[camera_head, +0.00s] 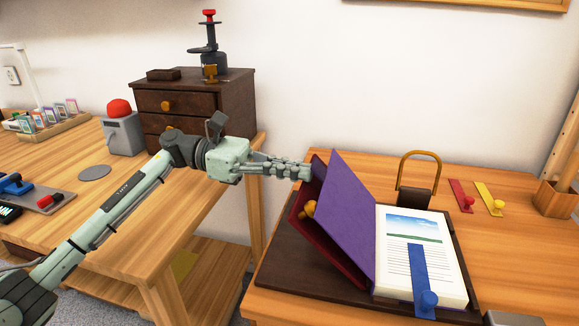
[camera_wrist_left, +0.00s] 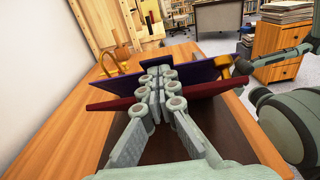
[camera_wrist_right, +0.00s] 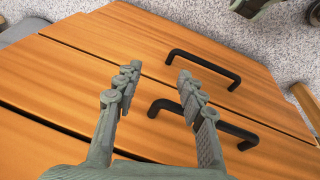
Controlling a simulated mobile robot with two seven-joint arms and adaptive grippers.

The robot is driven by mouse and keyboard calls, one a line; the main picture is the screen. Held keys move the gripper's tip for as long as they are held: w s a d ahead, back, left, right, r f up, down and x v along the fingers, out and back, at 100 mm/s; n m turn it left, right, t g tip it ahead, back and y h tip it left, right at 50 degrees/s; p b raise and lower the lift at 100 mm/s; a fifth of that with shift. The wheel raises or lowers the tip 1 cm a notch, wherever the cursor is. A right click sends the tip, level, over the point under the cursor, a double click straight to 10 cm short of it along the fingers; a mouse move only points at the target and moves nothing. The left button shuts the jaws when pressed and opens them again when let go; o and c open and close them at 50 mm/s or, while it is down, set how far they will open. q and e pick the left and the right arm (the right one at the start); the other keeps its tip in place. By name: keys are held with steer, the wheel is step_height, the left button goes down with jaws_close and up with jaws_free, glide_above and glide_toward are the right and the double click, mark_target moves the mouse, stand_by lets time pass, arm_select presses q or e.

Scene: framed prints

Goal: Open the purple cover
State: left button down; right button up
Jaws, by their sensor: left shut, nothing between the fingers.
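The purple cover (camera_head: 347,210) stands steeply tilted at the left of the open book (camera_head: 395,225), above a dark red panel (camera_head: 335,262). A golden knob (camera_head: 310,208) shows between them. My left gripper (camera_head: 306,171) is shut and empty, with its tips at the upper left edge of the cover. The left wrist view shows its fingers (camera_wrist_left: 156,78) close together, between parts of the purple cover (camera_wrist_left: 203,72) and over the red panel (camera_wrist_left: 112,103); whether they touch is unclear. My right gripper (camera_wrist_right: 158,76) is open and empty, away from the book.
A blue bookmark (camera_head: 421,270) lies on the page. A dark padlock-like object (camera_head: 415,198) and red (camera_head: 461,194) and yellow (camera_head: 488,197) strips lie behind. A drawer cabinet (camera_head: 185,100) stands back left. Black handles (camera_wrist_right: 203,68) on a wooden front are below my right gripper.

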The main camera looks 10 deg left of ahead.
mark_target(314, 163)
arm_select(q)
steer(key=shift+d+r, duration=0.2)
steer(key=shift+r, duration=0.2)
steer(key=d+r+y+p, duration=0.1)
steer(key=d+r+y, duration=0.1)
steer(key=shift+d+r, duration=0.3)
steer(key=shift+r, duration=0.05)
steer(key=d, duration=0.1)
steer(key=d+r+b, duration=0.1)
steer(key=d, duration=0.1)
steer(key=shift+r+y, duration=0.2)
steer(key=shift+y, duration=0.1)
steer(key=shift+d+r, duration=0.2)
steer(key=shift+a, duration=0.15)
